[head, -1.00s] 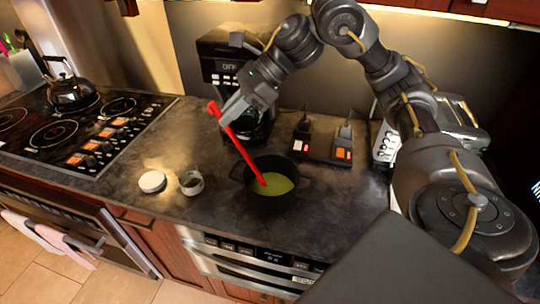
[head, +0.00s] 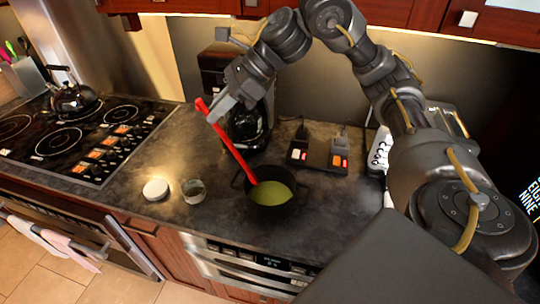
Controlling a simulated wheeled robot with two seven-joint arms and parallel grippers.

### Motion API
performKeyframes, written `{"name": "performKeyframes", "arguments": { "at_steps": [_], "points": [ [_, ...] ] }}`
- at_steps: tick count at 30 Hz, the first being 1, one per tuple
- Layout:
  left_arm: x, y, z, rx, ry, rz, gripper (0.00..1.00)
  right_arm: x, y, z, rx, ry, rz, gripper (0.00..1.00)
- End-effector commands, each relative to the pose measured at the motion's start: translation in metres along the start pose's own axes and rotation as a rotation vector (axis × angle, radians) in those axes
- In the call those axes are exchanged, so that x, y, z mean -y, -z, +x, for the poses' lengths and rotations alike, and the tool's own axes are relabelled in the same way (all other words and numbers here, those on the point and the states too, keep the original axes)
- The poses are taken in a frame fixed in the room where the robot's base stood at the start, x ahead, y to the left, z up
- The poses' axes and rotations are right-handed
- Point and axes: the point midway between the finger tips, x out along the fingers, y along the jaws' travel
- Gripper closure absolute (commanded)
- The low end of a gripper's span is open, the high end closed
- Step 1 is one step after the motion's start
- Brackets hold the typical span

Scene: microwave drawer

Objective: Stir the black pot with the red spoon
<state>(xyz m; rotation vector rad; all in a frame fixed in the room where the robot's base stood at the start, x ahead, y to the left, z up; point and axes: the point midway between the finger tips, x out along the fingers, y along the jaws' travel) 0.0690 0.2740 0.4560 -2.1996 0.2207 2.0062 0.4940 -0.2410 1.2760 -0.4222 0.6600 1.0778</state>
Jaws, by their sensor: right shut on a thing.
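The black pot (head: 270,212) stands on the dark counter and holds a yellow-green liquid (head: 271,193). The red spoon (head: 230,145) leans up and to the left out of the pot, with its lower end at the left side of the liquid. The spoon's tip is hidden in the liquid. My right gripper (head: 217,112) is shut on the upper part of the red spoon, above and to the left of the pot. My left gripper is not in view.
A glass jar (head: 193,191) and a white round lid (head: 155,189) stand left of the pot. A coffee maker (head: 247,128) is behind it, and a dark block with switches (head: 318,155) is behind right. The cooktop (head: 80,140) with a kettle (head: 72,96) is at left.

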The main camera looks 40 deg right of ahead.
Motion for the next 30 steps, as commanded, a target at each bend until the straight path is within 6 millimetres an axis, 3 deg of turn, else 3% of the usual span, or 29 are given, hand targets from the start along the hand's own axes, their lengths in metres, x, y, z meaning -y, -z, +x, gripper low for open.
{"name": "performKeyframes", "arguments": {
  "at_steps": [15,30],
  "points": [
    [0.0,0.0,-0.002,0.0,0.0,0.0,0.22,0.0,-0.002,-0.002,0.0,0.0,0.0,1.0],
    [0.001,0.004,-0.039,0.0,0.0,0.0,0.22,0.0,-0.036,-0.034,0.0,0.0,0.0,1.0]
  ]
}}
